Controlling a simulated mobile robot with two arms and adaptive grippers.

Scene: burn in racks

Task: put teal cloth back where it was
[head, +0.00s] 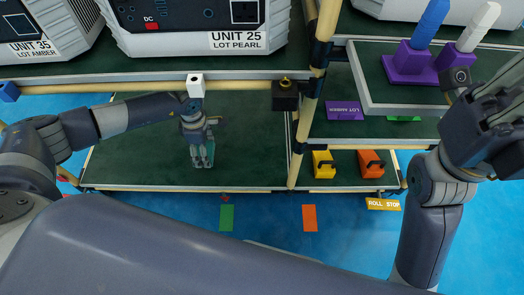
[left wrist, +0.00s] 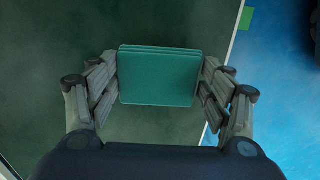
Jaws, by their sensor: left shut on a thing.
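The teal cloth (left wrist: 158,78) is a folded, layered rectangle between the two fingers of my left gripper (left wrist: 160,82) in the left wrist view. The fingers press on its left and right edges. In the head view my left gripper (head: 203,158) points down over the green lower shelf (head: 130,150), shut on the cloth, which is mostly hidden there. I cannot tell whether the cloth touches the shelf. My right gripper (head: 505,98) is at the right edge of the head view, partly cut off; its fingers are not clear.
UNIT 25 (head: 200,20) and UNIT 35 (head: 40,25) stand on the shelf above. A wooden post (head: 312,85) divides the rack. Yellow (head: 323,164) and orange (head: 370,164) blocks sit right of it. Purple holders (head: 408,65) stand higher right. The shelf around the left gripper is clear.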

